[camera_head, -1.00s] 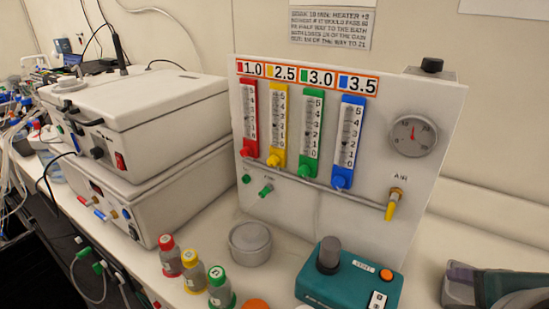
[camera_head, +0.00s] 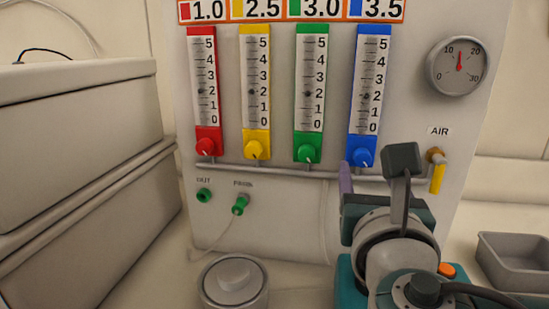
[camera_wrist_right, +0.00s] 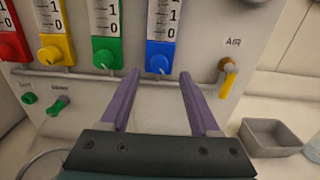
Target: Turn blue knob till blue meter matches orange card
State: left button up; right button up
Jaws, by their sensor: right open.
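The blue knob (camera_head: 361,157) sits at the foot of the blue meter (camera_head: 371,80) on the upright white panel. The dark mark in the blue meter's tube stands near 2. The orange-bordered card (camera_head: 376,10) above it reads 3.5 beside a blue square. My right gripper (camera_head: 371,173) is in front of the panel, just below the blue knob. In the right wrist view its two purple fingers (camera_wrist_right: 160,76) are spread with nothing between them, and the blue knob (camera_wrist_right: 159,64) appears just beyond their tips. My left gripper is not in view.
The green knob (camera_head: 307,153) is left of the blue one. A yellow-handled air valve (camera_head: 437,174) is to the right. A pipe runs along under the knobs. A grey tray (camera_head: 515,262) and a round grey container (camera_head: 234,282) stand on the bench.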

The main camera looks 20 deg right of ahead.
aim_at(363, 161)
jog(key=shift+x, duration=2.25)
grip_shut()
